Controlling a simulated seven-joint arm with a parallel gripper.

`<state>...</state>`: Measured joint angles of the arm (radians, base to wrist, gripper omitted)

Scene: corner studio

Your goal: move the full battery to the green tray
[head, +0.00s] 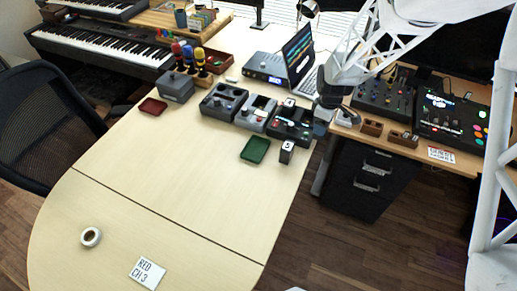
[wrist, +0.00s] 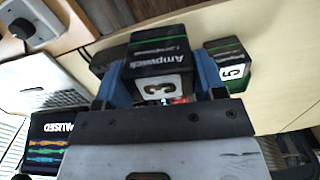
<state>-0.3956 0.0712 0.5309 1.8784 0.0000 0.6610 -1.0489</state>
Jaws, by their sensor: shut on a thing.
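My gripper (wrist: 158,80) is shut on a black battery (wrist: 158,62) marked "Ampwell" and 3, with one blue finger on each side. In the head view my gripper (head: 323,116) is at the desk's right edge, beside the black device; the held battery is not clear there. A second black battery (head: 287,153) with a white number label stands just right of the green tray; it also shows in the wrist view (wrist: 231,65). The green tray (head: 254,150) lies flat and empty on the desk. I cannot tell from the labels which battery is full.
Control boxes (head: 222,102) and a black device with a red part (head: 292,124) stand behind the green tray. A red tray (head: 153,107) lies at the left. A tape roll (head: 91,237) and a "RED CH 3" card (head: 147,273) lie in front. The desk's middle is clear.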

